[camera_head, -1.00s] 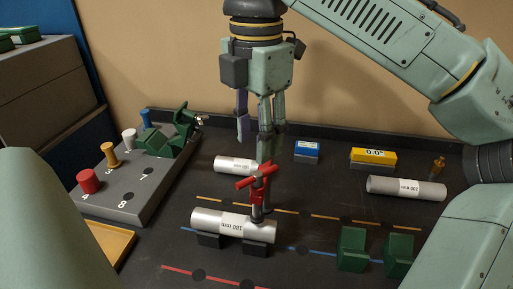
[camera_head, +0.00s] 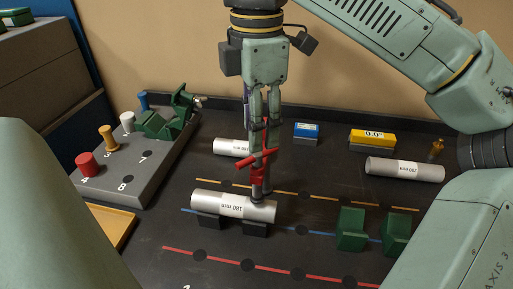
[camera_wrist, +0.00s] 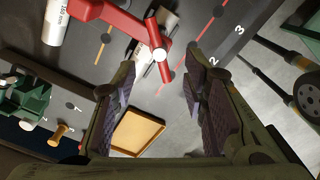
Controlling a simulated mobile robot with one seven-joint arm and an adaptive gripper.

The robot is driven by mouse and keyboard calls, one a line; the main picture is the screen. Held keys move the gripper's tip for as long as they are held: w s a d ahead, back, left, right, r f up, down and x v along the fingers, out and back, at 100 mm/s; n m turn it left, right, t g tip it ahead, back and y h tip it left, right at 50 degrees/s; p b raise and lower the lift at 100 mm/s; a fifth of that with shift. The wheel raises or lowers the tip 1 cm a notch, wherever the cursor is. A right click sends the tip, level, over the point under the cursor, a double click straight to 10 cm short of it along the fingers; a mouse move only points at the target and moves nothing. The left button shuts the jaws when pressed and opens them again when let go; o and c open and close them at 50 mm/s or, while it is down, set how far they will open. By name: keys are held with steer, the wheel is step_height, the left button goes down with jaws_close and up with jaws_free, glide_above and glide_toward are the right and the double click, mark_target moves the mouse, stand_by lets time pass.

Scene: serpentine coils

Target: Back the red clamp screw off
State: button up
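The red clamp screw (camera_head: 257,163) has a T-shaped handle and stands upright at the right end of the silver 180 mm cylinder (camera_head: 212,204). The cylinder lies on two dark blocks. My gripper (camera_head: 263,150) points down, its fingers just behind or over the red handle; the head view does not show whether they touch it. In the wrist view the fingers are apart with an empty gap between them (camera_wrist: 163,112). Part of the screw shaft is hidden.
Green V-blocks (camera_head: 352,229) sit front right. A grey rack (camera_head: 135,180) with coloured pegs and a green vise (camera_head: 168,120) is at left.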

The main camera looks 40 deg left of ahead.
mark_target(257, 154)
steer(key=shift+f, duration=2.8)
steer(key=shift+c, duration=0.5)
jaws_close()
